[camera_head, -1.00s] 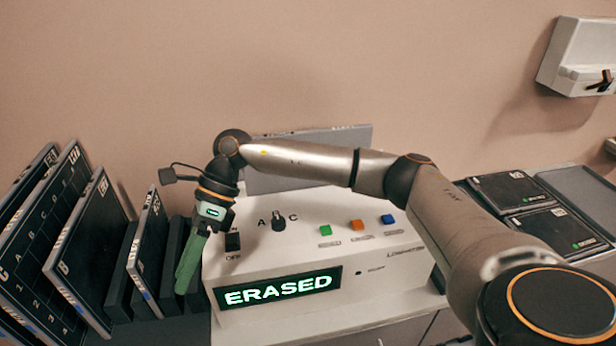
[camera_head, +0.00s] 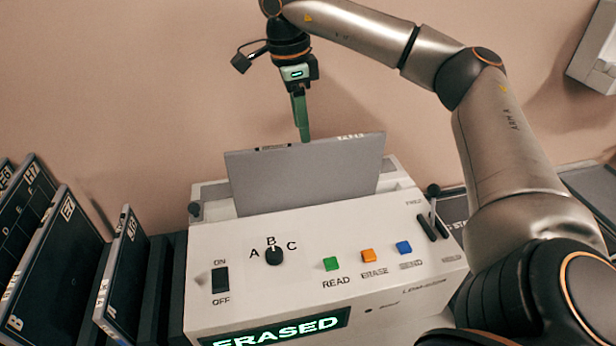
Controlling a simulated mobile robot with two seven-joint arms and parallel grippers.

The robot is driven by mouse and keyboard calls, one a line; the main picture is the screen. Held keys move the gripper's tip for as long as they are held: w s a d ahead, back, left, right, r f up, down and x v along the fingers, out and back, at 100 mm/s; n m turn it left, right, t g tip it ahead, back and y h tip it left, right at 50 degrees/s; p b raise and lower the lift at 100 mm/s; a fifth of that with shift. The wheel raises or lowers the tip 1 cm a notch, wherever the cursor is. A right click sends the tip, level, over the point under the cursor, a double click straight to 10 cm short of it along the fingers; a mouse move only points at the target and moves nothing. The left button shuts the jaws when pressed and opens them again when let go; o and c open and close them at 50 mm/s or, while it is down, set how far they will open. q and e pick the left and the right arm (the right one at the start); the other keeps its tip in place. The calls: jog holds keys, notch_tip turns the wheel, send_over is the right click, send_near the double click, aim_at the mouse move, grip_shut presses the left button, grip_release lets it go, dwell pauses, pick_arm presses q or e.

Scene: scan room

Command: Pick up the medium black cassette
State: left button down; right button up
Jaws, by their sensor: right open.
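A flat panel-like cassette (camera_head: 310,175) stands upright in the slot on top of the white reader (camera_head: 320,240). Its plain grey face is toward me, and a small label shows at its top edge. I cannot tell whether its far side is black. My right gripper (camera_head: 303,138) points down at the cassette's top edge, its green fingers seen nearly edge-on; it is open and holds nothing visible. I cannot tell whether its tips touch the edge or lie behind it. Black-faced cassettes (camera_head: 48,265) of differing sizes stand in a rack at the left. My left gripper is out of view.
The reader's front has an ON/OFF switch (camera_head: 220,279), an A-B-C knob (camera_head: 274,256), green, orange and blue buttons, and a lit display (camera_head: 278,328) reading ERASED. The wall is close behind. My right arm covers much of the right side.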

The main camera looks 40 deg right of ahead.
aim_at(311, 164)
jog(key=f, duration=0.6)
jog(key=shift+s+d, duration=0.3)
jog(key=f, duration=0.1)
jog(key=f+p, duration=0.1)
jog(key=f, duration=0.1)
jog(key=d+f, duration=0.1)
jog(key=shift+s+f+p, duration=0.15)
jog(key=shift+s+p, duration=0.1)
jog(key=shift+p, duration=0.1)
jog(key=shift+f, duration=0.5)
grip_shut()
jog(key=shift+w+r, duration=0.1)
jog(key=shift+r, duration=0.05)
